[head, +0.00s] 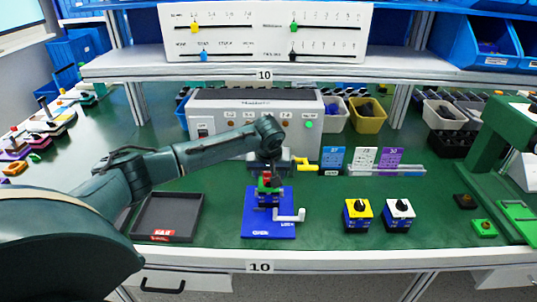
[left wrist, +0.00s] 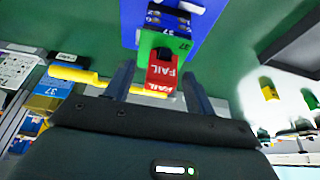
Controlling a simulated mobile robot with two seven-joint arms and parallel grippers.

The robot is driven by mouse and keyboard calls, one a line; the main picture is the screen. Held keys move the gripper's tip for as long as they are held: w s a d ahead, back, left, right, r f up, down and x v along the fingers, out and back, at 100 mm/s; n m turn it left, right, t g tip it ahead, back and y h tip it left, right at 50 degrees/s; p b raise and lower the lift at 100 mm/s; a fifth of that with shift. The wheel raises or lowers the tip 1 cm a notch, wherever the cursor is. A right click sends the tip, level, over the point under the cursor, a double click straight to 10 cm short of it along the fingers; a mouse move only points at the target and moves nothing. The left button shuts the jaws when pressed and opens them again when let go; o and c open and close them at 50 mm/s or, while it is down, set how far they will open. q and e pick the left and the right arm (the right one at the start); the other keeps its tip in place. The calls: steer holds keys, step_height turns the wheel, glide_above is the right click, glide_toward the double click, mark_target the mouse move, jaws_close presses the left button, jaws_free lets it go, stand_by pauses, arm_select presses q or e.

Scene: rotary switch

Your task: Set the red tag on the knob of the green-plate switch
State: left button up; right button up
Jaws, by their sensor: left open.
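The green-plate switch (head: 268,189) sits in the blue fixture (head: 258,227) at the front middle of the bench. In the left wrist view its green plate (left wrist: 150,44) carries a dark part in its middle. The red tag (left wrist: 162,75), marked FAIL, appears over the near part of that plate. Whether it rests fully on the knob I cannot tell. My left gripper (head: 267,172) is above the switch, pointing down. Its fingers are open, one on each side of the red tag, with visible gaps. My right gripper is out of view.
A yellow switch (head: 358,214) and a white switch (head: 399,213) stand right of the fixture, whose white crank (head: 290,216) sticks out rightward. A dark tray (head: 166,214) lies to the left. A grey instrument box (head: 300,124) stands behind. The front bench strip is mostly clear.

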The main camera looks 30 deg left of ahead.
arm_select(q)
steer(key=v, duration=1.3)
steer(key=shift+d+r, duration=0.1)
step_height(320, 180, up, 9)
steer(key=p, duration=0.5)
